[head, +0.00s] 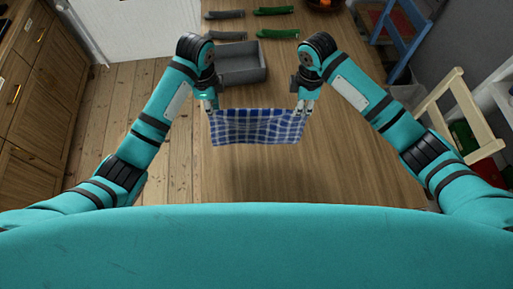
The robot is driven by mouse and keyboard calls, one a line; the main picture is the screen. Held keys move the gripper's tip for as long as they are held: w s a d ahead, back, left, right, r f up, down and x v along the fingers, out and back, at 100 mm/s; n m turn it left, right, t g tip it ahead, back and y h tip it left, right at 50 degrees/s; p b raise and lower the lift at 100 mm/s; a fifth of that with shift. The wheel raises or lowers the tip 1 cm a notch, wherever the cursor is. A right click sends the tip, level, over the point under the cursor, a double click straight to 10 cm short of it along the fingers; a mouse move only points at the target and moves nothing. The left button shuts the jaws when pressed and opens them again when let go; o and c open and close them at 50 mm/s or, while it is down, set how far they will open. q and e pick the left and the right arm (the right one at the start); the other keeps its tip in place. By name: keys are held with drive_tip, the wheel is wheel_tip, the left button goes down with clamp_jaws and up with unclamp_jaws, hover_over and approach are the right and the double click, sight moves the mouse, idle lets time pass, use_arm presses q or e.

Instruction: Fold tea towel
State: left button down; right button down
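A blue and white checked tea towel (257,128) is stretched between my two grippers over the wooden table (290,180). My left gripper (212,107) is at the towel's far left corner and looks shut on it. My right gripper (302,107) is at the far right corner and looks shut on it too. The towel hangs from its far edge toward me, with a soft shadow on the table below. The fingertips are small, and the pinched cloth is hard to make out.
A grey tray (243,66) stands on the table beyond the towel, between my arms. Several green- and grey-handled utensils (276,11) lie at the far end. A blue chair (404,35) and a pale wooden chair (462,115) stand at the right. A wooden cabinet (40,95) is at the left. The near tabletop is clear.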

idle(0.4)
